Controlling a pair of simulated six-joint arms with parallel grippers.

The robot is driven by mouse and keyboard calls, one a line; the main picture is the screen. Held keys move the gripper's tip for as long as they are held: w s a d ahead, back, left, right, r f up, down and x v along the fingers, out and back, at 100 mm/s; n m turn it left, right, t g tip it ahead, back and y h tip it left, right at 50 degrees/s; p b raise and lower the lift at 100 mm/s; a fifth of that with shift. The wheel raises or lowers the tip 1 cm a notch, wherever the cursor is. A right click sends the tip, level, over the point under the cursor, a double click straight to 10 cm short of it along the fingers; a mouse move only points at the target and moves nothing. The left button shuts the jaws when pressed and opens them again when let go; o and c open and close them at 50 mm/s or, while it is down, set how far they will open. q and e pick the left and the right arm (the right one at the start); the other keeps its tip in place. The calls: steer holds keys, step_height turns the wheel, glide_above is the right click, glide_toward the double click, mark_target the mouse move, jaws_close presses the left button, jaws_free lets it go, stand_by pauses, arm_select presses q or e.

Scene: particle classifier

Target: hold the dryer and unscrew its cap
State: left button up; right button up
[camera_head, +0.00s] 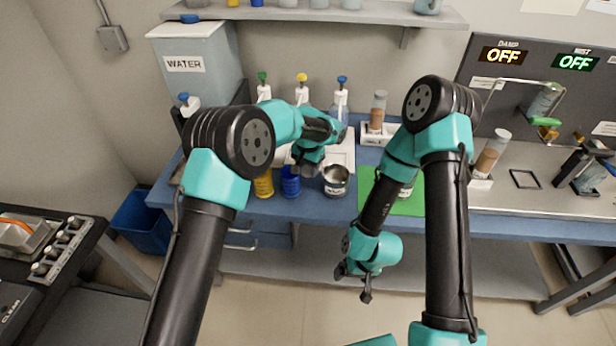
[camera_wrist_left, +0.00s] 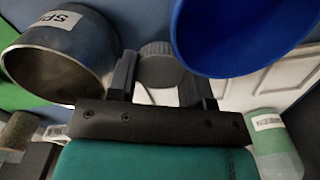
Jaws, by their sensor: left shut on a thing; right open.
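My left gripper (camera_head: 308,168) is over the front of the blue bench, between the blue cup and the steel cup. In the left wrist view its fingers (camera_wrist_left: 160,88) are shut on a grey, ridged, round cap-like piece (camera_wrist_left: 156,64). What lies beyond that piece is hidden, and I cannot tell whether it belongs to the dryer. My right gripper (camera_head: 358,284) is open and empty, pointing down in front of the bench edge. I cannot clearly pick out the dryer in the head view; brown-filled tubes stand at the back (camera_head: 377,112) and right (camera_head: 491,152).
The blue cup (camera_head: 290,183), yellow cup (camera_head: 264,185) and steel cup (camera_head: 336,182) stand close around my left gripper. A green mat (camera_head: 412,205) lies to the right, partly behind my right arm. Wash bottles (camera_head: 301,94) stand behind.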

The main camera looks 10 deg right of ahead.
mark_target(308, 182)
arm_select(q)
steer(key=shift+f, duration=2.2)
steer(key=shift+f, duration=0.1)
steer(key=o, duration=0.9)
step_height(308, 182, up, 12)
steer(key=shift+r, duration=0.1)
